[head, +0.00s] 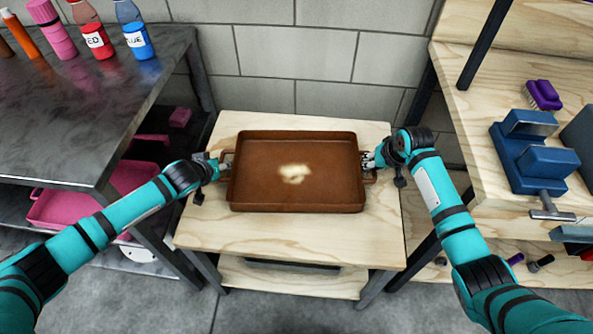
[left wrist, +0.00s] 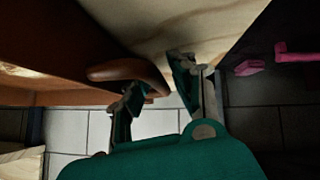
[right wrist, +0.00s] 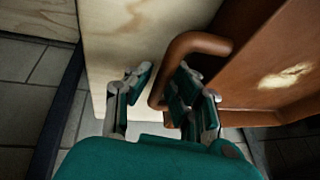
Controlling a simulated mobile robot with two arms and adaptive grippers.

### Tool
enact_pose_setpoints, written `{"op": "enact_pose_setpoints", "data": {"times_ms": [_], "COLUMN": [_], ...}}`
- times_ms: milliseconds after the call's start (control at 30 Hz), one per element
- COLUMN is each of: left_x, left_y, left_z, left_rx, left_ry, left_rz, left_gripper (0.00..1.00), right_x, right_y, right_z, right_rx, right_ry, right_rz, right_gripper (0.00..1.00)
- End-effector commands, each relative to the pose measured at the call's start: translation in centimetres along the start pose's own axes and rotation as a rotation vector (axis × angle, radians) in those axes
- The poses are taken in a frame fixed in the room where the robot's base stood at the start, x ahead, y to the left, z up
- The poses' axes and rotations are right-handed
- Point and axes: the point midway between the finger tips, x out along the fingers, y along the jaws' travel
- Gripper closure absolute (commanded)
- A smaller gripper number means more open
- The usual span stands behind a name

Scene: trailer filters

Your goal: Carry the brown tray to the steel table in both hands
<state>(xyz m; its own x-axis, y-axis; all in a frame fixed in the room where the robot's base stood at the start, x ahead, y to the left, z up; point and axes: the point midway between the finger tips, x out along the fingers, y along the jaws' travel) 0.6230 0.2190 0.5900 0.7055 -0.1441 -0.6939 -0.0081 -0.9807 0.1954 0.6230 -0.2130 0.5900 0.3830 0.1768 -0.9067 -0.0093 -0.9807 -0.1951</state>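The brown tray (head: 293,203) lies flat on a light wooden table, with a pale patch on its floor and a handle at each short end. My left gripper (head: 222,163) is at the tray's left handle. In the left wrist view its fingers are apart, with the handle (left wrist: 125,70) beside and partly over one finger. My right gripper (head: 373,162) is at the right handle. In the right wrist view its fingers stand open on either side of the handle (right wrist: 190,42). The steel table (head: 95,118) stands at the left.
On the steel table's back edge stand bottles, a red one (head: 90,30) and a blue one (head: 134,32) among them; its front is clear. A pink bin (head: 75,208) is on its lower shelf. A wooden bench with a blue vise (head: 535,155) stands at the right.

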Motion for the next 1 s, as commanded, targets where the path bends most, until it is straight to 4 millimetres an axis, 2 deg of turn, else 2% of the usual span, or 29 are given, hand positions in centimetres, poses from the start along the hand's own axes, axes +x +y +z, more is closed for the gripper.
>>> {"op": "enact_pose_setpoints", "data": {"times_ms": [333, 467, 500, 533, 1000], "left_x": [0.23, 0.22, 0.22, 0.22, 0.17], "left_y": [-0.02, -0.02, -0.02, -0.02, 0.04], "left_z": [0.02, 0.03, 0.03, 0.03, -0.06], "left_rx": [0.0, 0.0, 0.0, 0.0, 0.002], "left_ry": [0.0, 0.0, 0.0, 0.0, 0.001], "left_rz": [0.0, 0.0, 0.0, 0.0, 0.001], "left_gripper": [0.77, 0.94, 0.99, 1.0, 1.0], "right_x": [0.22, 0.21, 0.21, 0.21, 0.14], "right_y": [-0.02, -0.02, -0.02, -0.02, -0.02], "right_z": [-0.03, -0.03, -0.03, -0.03, -0.1], "right_rx": [-0.001, -0.001, 0.0, 0.0, 0.001], "right_ry": [0.001, 0.001, 0.001, 0.001, 0.002], "right_rz": [0.0, 0.0, 0.0, 0.0, 0.0], "right_gripper": [0.82, 0.99, 1.0, 1.0, 1.0]}}
